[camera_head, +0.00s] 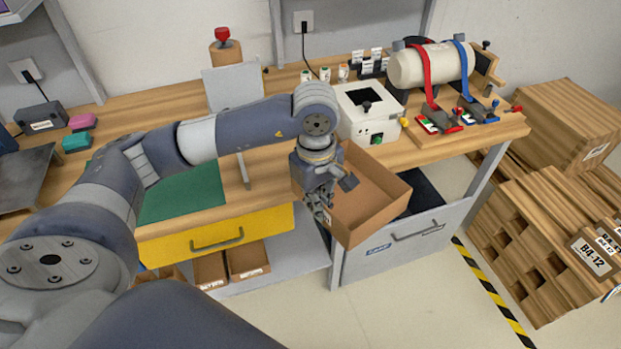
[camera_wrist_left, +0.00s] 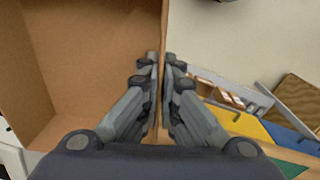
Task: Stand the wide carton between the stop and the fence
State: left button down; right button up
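The wide carton (camera_head: 368,192) is an open-topped brown box, tilted in front of the bench above the grey drawer. My left gripper (camera_head: 325,212) is shut on its left wall. In the left wrist view, the fingers (camera_wrist_left: 161,65) press on both sides of the thin wall, with the carton's inside (camera_wrist_left: 95,60) to the left. A light grey upright panel (camera_head: 232,87) stands on the bench; I cannot tell whether it is the stop or the fence. My right gripper is not in view.
The bench (camera_head: 150,113) carries a white box device (camera_head: 365,120) and a strapped cylinder (camera_head: 430,65). Below are a yellow drawer (camera_head: 215,236), a grey drawer (camera_head: 400,240) and small cartons (camera_head: 248,260). Stacked wooden crates (camera_head: 545,235) stand at right. The floor in front is clear.

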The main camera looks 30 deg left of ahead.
pick_arm(q)
jog(key=w+a+n, duration=0.1)
jog(key=n, duration=0.1)
jog(key=a+n+p, duration=0.1)
jog(key=a+n, duration=0.1)
jog(key=n, duration=0.1)
jog(key=w+a+f+n+p, duration=0.1)
jog(key=n, duration=0.2)
jog(key=shift+w+a, duration=0.15)
jog(key=shift+w, duration=0.15)
jog(key=n, duration=0.1)
jog(key=a+n, duration=0.1)
jog(key=w+n, duration=0.1)
jog(key=n, duration=0.1)
jog(key=shift+a+f+p, duration=0.2)
jog(key=shift+f+p, duration=0.1)
jog(key=shift+p, duration=0.1)
jog(key=shift+w+a+f+n, duration=0.15)
jog(key=shift+a+f+n, duration=0.1)
jog(key=shift+n, duration=0.45)
jog(key=shift+a+f+n, duration=0.15)
jog(key=shift+a+n, duration=0.2)
jog(key=shift+n, duration=0.25)
jog(key=shift+w, duration=0.1)
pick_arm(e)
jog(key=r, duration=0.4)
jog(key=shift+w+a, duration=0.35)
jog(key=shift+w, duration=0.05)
